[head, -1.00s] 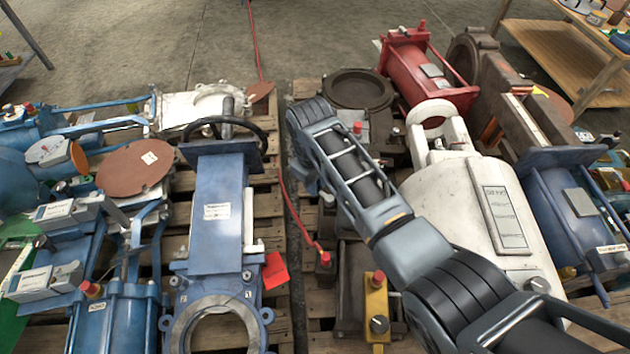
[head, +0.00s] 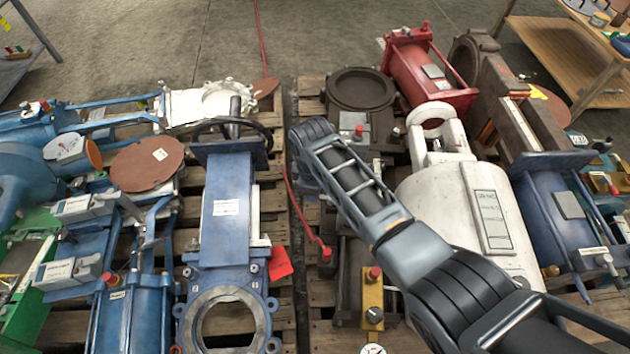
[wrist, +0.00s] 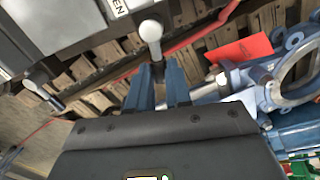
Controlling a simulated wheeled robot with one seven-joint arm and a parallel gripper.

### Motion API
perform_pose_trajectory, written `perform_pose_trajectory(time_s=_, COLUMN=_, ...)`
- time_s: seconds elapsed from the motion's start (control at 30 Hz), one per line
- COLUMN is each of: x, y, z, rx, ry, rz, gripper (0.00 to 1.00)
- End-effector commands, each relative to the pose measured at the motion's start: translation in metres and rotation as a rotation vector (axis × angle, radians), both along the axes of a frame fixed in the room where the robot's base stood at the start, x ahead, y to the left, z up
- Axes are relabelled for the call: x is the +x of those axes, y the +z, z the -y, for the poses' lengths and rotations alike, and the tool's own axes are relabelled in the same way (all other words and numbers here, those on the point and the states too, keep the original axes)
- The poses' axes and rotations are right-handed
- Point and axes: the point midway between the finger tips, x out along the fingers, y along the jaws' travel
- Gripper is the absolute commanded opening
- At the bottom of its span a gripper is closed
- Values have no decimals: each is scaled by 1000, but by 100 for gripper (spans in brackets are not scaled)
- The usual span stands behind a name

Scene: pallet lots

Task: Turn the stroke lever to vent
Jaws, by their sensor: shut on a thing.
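In the wrist view, the stroke lever, as I take it, has a pale round knob (wrist: 151,31) on a short stem. The two blue-grey fingers of my gripper (wrist: 158,88) are shut on the stem just below the knob. The knob stands clear beyond the fingertips. The lever's root is hidden. A grey box (wrist: 70,25) beside the knob carries a white label whose visible letters end in "EN"; no vent mark can be read. In the head view, my arm hides the gripper and lever.
Left of the arm is a blue gate valve (head: 228,215) with a black handwheel and red tag (head: 279,263). To the right are a white valve body (head: 455,215), a blue cylinder (head: 560,205) and a red actuator (head: 425,72). A red hose runs between the pallets.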

Motion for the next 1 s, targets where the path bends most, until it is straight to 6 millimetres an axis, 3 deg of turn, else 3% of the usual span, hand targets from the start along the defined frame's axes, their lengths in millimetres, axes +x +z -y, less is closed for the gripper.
perform_pose_trajectory(time_s=0.3, x=-6, y=1, z=-1, rx=1, ry=132, rz=0, gripper=0)
perform_pose_trajectory(time_s=0.83, x=-7, y=0, z=-2, rx=1, ry=160, rz=0, gripper=0)
perform_pose_trajectory(time_s=0.87, x=-7, y=0, z=-2, rx=1, ry=160, rz=0, gripper=20)
perform_pose_trajectory(time_s=1.0, x=-7, y=0, z=-2, rx=1, ry=160, rz=0, gripper=33)
